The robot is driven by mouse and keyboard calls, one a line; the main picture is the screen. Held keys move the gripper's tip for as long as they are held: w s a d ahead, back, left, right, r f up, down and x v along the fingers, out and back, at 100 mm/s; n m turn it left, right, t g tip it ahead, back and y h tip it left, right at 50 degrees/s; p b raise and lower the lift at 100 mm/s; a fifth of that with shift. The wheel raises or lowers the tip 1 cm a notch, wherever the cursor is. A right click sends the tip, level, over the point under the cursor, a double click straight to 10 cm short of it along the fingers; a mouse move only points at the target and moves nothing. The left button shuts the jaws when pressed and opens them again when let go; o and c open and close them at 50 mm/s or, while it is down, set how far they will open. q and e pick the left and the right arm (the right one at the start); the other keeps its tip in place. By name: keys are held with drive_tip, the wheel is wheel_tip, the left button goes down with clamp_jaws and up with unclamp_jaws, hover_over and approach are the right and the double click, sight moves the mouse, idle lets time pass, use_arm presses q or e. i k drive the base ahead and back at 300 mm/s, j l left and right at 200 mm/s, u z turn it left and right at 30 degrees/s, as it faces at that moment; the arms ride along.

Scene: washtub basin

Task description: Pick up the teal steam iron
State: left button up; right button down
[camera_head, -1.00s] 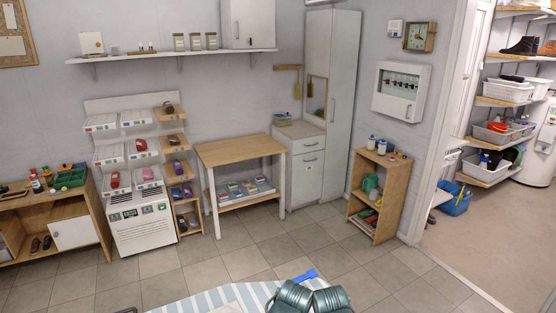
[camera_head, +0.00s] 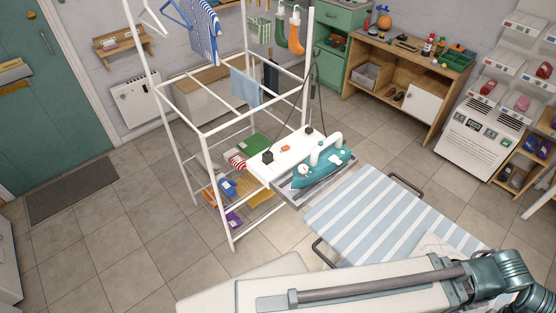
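The teal steam iron (camera_head: 324,167) rests on a grey metal stand at the left end of the ironing board (camera_head: 385,215), which has a blue and white striped cover. Its body is teal with a white handle arching over the top, and its pointed end faces the lower left. A dark cord rises near it. Neither of my grippers shows in this view. Only part of my arm crosses the bottom right, in front of the board's near edge.
A white drying rack frame (camera_head: 222,126) stands left of the iron, with a white shelf (camera_head: 283,152) right behind the iron. Coloured folded cloths (camera_head: 241,187) lie low inside the rack. A wooden cabinet (camera_head: 385,65) stands at the back.

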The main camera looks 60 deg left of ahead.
sight(319, 166)
drive_tip(key=u, duration=1.85)
drive_tip(key=z, duration=1.05)
drive_tip(key=j+z, duration=0.15)
drive_tip(key=j, duration=0.35)
drive_tip(key=j+z, duration=0.2)
drive_tip(key=j, duration=0.3)
drive_tip(key=j+z, duration=0.15)
drive_tip(key=j, duration=0.4)
drive_tip(key=j+z, duration=0.2)
drive_tip(key=j, duration=0.3)
drive_tip(key=k+j+z, duration=0.15)
drive_tip(key=j, duration=0.3)
drive_tip(key=k+j+z, duration=0.15)
drive_tip(key=j, duration=0.35)
